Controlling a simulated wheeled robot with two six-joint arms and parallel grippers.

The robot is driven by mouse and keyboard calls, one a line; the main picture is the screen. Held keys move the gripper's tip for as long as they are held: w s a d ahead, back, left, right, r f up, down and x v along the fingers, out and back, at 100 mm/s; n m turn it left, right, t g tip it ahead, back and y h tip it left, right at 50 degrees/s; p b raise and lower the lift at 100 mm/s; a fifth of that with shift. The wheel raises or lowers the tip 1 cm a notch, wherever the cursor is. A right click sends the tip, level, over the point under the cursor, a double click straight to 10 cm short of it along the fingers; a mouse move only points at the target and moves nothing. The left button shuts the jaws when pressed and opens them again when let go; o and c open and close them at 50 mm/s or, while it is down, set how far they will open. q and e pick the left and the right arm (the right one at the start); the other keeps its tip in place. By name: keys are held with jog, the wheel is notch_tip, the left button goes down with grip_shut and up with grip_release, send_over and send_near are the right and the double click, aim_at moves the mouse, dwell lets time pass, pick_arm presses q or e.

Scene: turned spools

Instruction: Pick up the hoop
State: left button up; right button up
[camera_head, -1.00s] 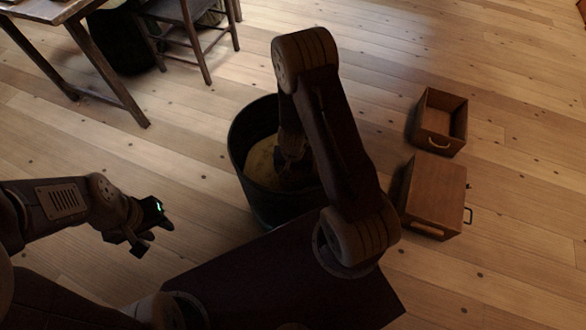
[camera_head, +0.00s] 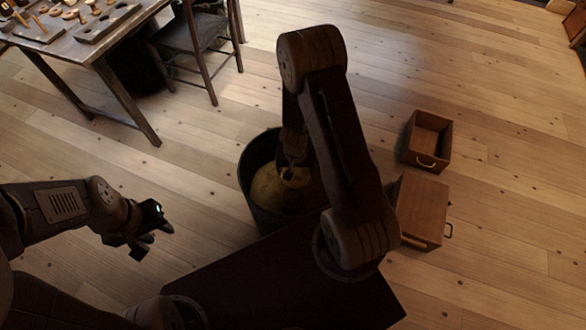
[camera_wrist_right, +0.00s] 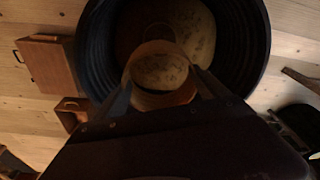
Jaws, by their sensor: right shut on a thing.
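The hoop (camera_wrist_right: 161,100), a tan wooden ring, is between the fingers of my right gripper (camera_wrist_right: 161,76) in the right wrist view. My right gripper is shut on it, above the inside of a dark round bin (camera_wrist_right: 252,45). In the head view my right gripper (camera_head: 293,170) points down into the bin (camera_head: 247,180), partly hidden by my arm; a small part of the hoop (camera_head: 299,175) seems to show at its tips. My left gripper (camera_head: 150,238) is open and empty, left of the bin.
A pale round surface (camera_head: 268,190) shows inside the bin. A wooden drawer box (camera_head: 428,140) and a closed wooden box (camera_head: 423,210) are on the floor to the right. A table (camera_head: 90,45) with small items and a chair (camera_head: 190,38) are at upper left.

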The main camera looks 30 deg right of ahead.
pick_arm(q)
notch_tip(320, 180, down, 7)
jog(key=b, duration=0.5)
notch_tip(320, 180, up, 9)
jog(key=p, duration=0.9)
pick_arm(e)
jog(key=s+d, duration=1.1)
jog(key=s, duration=0.2)
jog(key=shift+f, duration=0.3)
